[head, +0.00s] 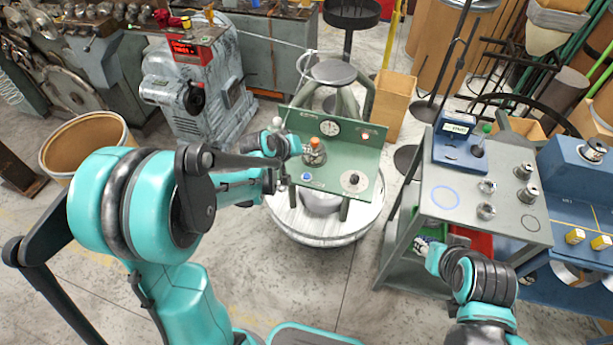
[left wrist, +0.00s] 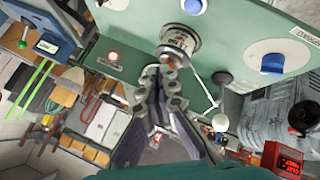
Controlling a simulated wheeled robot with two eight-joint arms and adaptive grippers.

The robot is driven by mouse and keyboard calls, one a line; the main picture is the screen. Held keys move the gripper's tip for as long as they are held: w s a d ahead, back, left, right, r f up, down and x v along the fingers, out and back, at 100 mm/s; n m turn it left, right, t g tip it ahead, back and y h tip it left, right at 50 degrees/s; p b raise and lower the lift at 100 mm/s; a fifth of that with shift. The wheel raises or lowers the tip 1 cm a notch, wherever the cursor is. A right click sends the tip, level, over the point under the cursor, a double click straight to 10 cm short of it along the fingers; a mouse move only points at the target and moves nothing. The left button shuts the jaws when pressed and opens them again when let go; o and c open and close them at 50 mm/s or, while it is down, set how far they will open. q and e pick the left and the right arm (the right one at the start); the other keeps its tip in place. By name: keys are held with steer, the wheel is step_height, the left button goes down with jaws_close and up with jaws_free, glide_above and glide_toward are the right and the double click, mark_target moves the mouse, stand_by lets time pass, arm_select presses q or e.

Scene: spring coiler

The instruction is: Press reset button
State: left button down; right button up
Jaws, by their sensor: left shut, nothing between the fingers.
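A green panel (head: 352,152) stands on a round white-topped stand. I cannot read which control is labelled reset. My left gripper (head: 293,146) is shut and empty beside the cylinder. In the left wrist view its fingertips (left wrist: 170,68) lie just below the cylinder (left wrist: 178,42); contact is unclear. My right gripper (head: 427,246) is by the grey cart, its jaws unclear.
The grey cart (head: 455,205) at right holds a blue device (head: 459,142) and several small metal parts. A grey motor (head: 185,95) with a red display stands at back left. Open floor shows in front of the stand.

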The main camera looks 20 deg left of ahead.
mark_target(305, 177)
arm_select(q)
steer(key=shift+f+b, duration=3.55)
steer(key=shift+f, duration=0.85)
steer(key=shift+f+b, duration=0.35)
steer(key=shift+f, duration=0.05)
steer(key=shift+f+b, duration=0.35)
steer(key=shift+r+p, duration=0.6)
steer(key=shift+r, duration=0.2)
step_height(305, 177, up, 5)
steer(key=p, duration=0.4)
steer(key=shift+r, duration=0.1)
